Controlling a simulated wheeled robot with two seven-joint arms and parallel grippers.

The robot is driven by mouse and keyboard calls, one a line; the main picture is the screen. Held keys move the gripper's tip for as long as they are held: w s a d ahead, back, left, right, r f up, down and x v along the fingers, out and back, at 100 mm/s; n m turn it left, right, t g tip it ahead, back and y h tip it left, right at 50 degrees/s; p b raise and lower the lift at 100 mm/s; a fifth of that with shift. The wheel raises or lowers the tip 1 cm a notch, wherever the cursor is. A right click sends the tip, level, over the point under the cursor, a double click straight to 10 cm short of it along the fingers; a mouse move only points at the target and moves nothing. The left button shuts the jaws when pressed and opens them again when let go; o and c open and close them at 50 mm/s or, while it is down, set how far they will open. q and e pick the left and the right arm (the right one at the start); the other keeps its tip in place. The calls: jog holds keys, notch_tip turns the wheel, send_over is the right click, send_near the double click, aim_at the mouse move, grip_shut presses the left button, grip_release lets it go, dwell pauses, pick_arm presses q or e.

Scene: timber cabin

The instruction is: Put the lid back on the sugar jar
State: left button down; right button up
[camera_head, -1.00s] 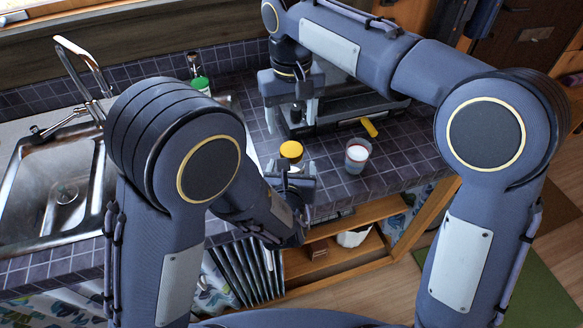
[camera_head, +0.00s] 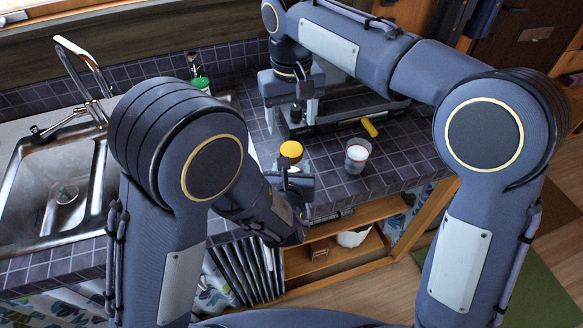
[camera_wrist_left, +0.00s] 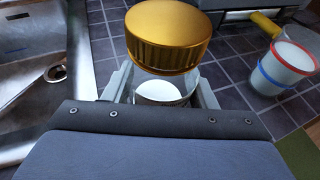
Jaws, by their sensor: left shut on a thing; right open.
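A yellow lid (camera_head: 291,149) shows at the front of the tiled counter, directly above my left gripper (camera_head: 293,183). In the left wrist view the ribbed golden lid (camera_wrist_left: 168,40) is over a jar with white contents (camera_wrist_left: 161,93). I cannot tell whether the lid is fully seated. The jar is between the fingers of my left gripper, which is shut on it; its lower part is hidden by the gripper. My right gripper (camera_head: 291,112) is open and empty, pointing down behind the lid.
A clear cup with white contents and coloured bands (camera_head: 357,155) stands to the right. A yellow-handled thing (camera_head: 369,127) lies behind it beside a dark appliance (camera_head: 340,108). A sink (camera_head: 62,190) is at left, a green-topped bottle (camera_head: 201,84) at the back. Open shelves are below.

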aim_at(291, 149)
jog(key=shift+s+a+f+n, duration=0.1)
jog(key=shift+f+n, duration=0.2)
jog(key=shift+n, duration=0.8)
jog(key=shift+r+n, duration=0.35)
jog(key=shift+n, duration=0.75)
jog(key=shift+f, duration=4.05)
